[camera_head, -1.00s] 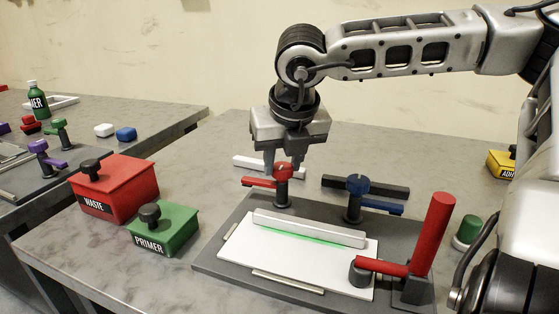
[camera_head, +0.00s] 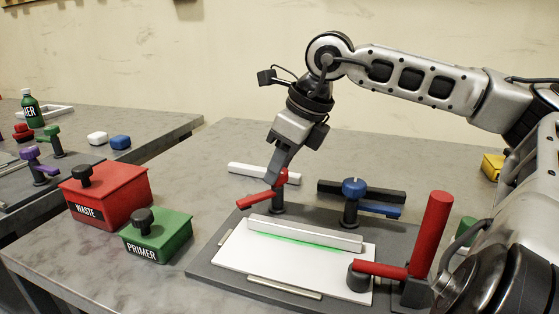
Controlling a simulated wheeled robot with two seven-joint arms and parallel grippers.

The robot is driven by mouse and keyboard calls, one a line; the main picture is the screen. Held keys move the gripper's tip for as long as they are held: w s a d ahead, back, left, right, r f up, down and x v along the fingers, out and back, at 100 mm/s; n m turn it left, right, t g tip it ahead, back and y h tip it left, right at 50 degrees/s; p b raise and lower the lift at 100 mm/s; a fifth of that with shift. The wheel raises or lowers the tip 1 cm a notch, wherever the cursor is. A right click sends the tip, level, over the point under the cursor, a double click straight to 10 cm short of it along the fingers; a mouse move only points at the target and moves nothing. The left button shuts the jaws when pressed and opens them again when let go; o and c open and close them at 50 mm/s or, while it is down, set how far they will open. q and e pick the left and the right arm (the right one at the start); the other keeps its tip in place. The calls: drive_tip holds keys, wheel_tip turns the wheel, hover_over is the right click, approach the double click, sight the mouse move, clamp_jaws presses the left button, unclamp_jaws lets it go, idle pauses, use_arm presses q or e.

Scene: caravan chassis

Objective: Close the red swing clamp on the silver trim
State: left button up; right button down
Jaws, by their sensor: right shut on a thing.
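The red swing clamp (camera_head: 258,201) stands on a dark post at the back left of the grey fixture. Its red arm points toward the front left, away from the trim. My right gripper (camera_head: 279,172) is tilted and shut on the clamp's red top, partly hiding it. The silver trim (camera_head: 305,233) lies across the white panel (camera_head: 300,264), with a green line along its front edge. The clamp's arm is apart from the trim. My left gripper is out of view.
A blue swing clamp (camera_head: 353,187) stands at the fixture's back right. A lever clamp with a tall red handle (camera_head: 432,232) rises at the right. The red waste box (camera_head: 108,195) and green primer box (camera_head: 157,236) stand left of the fixture.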

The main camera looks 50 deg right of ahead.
drive_tip(key=n+p, duration=0.1)
drive_tip(key=n+y+p, duration=0.1)
drive_tip(key=n, duration=0.1)
drive_tip(key=shift+r+g, duration=0.3)
drive_tip(key=n+p, duration=0.2)
drive_tip(key=p, duration=0.1)
drive_tip(key=shift+w+d+r+g+y, duration=0.1)
drive_tip(key=shift+r+g+y, duration=0.05)
drive_tip(key=shift+g+y, duration=0.2)
drive_tip(key=shift+n+p, duration=0.7)
drive_tip(key=shift+p, duration=0.3)
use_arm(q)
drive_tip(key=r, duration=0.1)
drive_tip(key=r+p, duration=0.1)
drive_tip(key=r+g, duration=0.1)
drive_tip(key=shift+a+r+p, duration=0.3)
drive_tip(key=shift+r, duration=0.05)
use_arm(e)
drive_tip(key=shift+f+n+g+y, duration=0.25)
drive_tip(key=shift+n, duration=0.25)
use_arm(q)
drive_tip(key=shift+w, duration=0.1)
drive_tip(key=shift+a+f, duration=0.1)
use_arm(e)
drive_tip(key=shift+f, duration=0.1)
